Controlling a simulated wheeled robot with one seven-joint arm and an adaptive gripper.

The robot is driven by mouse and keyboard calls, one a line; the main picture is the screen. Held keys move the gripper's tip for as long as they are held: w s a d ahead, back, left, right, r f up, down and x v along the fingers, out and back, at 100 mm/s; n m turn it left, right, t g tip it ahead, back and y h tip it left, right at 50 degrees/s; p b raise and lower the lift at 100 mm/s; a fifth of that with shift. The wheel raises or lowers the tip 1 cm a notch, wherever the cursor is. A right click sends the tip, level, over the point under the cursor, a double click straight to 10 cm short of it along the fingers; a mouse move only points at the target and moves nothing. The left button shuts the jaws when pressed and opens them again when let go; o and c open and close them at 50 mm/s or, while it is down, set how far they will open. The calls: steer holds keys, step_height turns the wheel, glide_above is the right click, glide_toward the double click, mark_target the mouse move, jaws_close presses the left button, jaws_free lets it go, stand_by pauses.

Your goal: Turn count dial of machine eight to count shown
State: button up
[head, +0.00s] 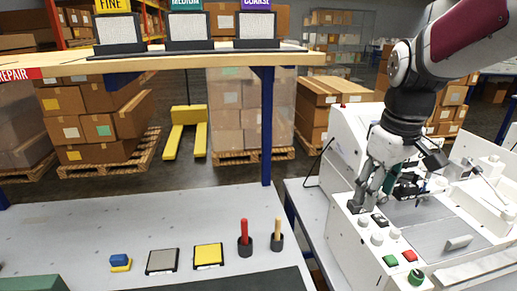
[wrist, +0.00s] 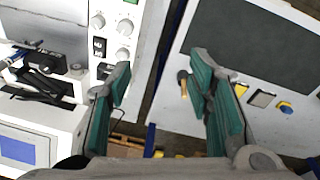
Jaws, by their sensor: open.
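A white machine (head: 345,170) stands at the right in the head view. Pale round dials (head: 377,238) sit on its front panel, near a green button (head: 390,261), a red button (head: 410,256) and a green knob (head: 416,277). I cannot read any machine number, count or dial marks. My gripper (head: 370,198) is over the panel's far left part, open and empty. In the wrist view its green-padded fingers (wrist: 161,68) are spread wide over the gap beside the machine.
Black switches (wrist: 99,46) sit beside the dials. A grey bench (head: 100,225) at the left holds a blue-and-yellow block (head: 120,262), grey and yellow pads (head: 208,255) and two upright handles (head: 245,238). A shelf (head: 180,62) stands above it. Another white machine is at the far right.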

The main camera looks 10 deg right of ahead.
steer(key=n+g+p, duration=0.1)
steer(key=n, duration=0.1)
glide_above(378, 236)
step_height(378, 236, down, 4)
steer(key=shift+y, duration=0.3)
step_height(378, 236, down, 14)
steer(key=shift+r+p, duration=0.1)
steer(key=shift+p, duration=0.2)
jaws_close()
